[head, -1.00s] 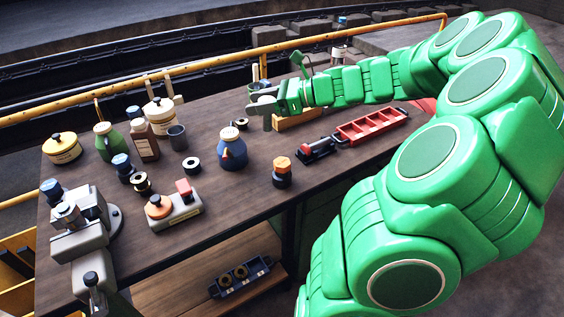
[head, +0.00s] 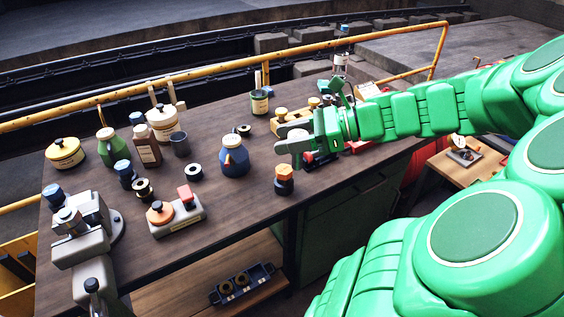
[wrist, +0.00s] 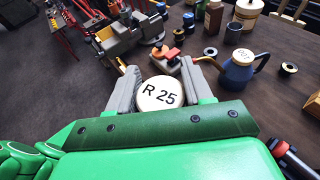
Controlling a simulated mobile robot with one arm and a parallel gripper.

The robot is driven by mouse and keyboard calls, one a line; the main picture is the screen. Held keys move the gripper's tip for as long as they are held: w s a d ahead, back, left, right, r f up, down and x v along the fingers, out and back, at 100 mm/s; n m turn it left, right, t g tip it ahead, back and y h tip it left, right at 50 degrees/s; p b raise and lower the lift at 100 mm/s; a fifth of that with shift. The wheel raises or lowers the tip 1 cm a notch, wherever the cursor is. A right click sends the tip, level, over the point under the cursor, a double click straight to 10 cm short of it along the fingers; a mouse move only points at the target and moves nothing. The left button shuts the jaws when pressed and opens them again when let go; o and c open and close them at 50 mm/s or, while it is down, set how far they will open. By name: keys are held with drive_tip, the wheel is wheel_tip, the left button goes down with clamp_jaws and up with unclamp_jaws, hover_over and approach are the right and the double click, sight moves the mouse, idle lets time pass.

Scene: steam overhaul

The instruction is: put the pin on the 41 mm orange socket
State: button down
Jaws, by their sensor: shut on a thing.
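My gripper (head: 292,150) is shut on a piece with a round cream top marked "R 25" (wrist: 160,94), which I take to be the pin. The disc sits between the two grey fingers in the wrist view; its lower part is hidden. In the head view my gripper is above the bench, just above and slightly right of an orange-topped hexagonal piece with a dark base (head: 284,181). That piece stands upright near the bench's front edge. Another orange round piece (head: 160,212) sits on a grey block at left. I cannot read a 41 mm mark on either.
A blue pot (head: 235,160) stands left of my gripper. Black rings (head: 194,172), bottles and tins crowd the left of the bench. A grey vise (head: 85,225) is at the front left corner. A wooden block with brass knobs (head: 291,122) lies behind my gripper.

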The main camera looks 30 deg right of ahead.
drive_tip(key=shift+w+d+f, duration=0.75)
drive_tip(key=shift+w+f, duration=1.4)
drive_tip(key=shift+w+d+f, duration=0.8)
drive_tip(key=shift+w+f, duration=1.3)
drive_tip(key=shift+w+d+f, duration=0.75)
drive_tip(key=shift+w+f, duration=1.4)
drive_tip(key=shift+f, duration=0.15)
drive_tip(key=shift+c, duration=2.3)
unclamp_jaws()
drive_tip(key=v, duration=1.2)
